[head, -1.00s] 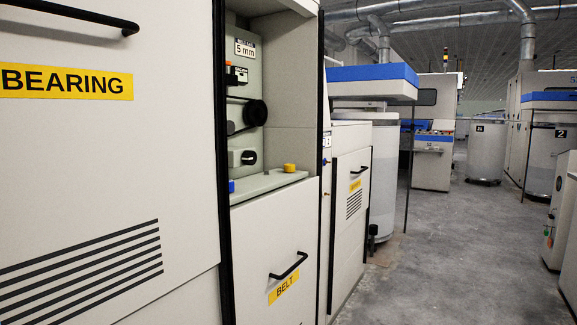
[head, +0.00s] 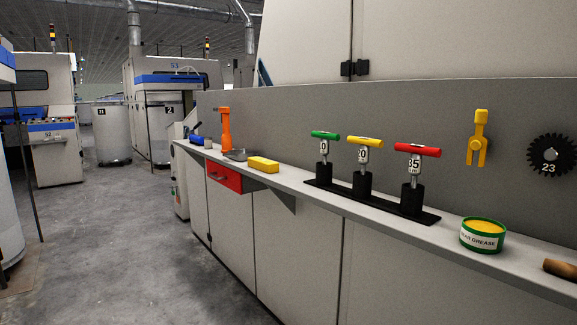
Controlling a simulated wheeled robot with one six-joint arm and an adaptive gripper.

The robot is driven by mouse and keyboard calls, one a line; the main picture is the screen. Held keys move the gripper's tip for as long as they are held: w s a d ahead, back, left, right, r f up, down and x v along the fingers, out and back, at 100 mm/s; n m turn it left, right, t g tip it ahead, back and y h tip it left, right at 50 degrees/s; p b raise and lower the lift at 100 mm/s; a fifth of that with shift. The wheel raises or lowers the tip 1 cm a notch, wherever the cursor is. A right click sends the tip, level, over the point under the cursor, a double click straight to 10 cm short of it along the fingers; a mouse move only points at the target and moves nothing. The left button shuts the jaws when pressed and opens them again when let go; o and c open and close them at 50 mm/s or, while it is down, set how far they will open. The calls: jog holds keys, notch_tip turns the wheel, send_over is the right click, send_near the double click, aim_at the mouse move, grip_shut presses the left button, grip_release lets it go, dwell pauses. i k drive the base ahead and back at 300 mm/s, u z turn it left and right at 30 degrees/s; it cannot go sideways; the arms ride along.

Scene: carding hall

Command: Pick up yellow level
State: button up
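Several yellow things show in the head view, and I cannot tell for sure which is the level. A small yellow block (head: 263,164) lies flat on the narrow grey shelf (head: 290,183), left of the T-handle tools. A yellow T-handle tool (head: 365,142) stands upright in the middle socket of a black rack (head: 432,217). A yellow fork-shaped tool (head: 479,138) is upright against the grey back panel. My gripper is not in view.
Green (head: 325,135) and red (head: 417,150) T-handle tools flank the yellow one. A grease tin (head: 483,235), orange tool (head: 226,130), grey tray (head: 235,155) and red drawer (head: 224,177) are along the shelf. Bare floor (head: 110,235) lies left.

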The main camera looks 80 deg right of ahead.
aim_at(269, 167)
jog(key=z, duration=1.2)
jog(key=i, duration=3.35)
jog(key=z, duration=2.7)
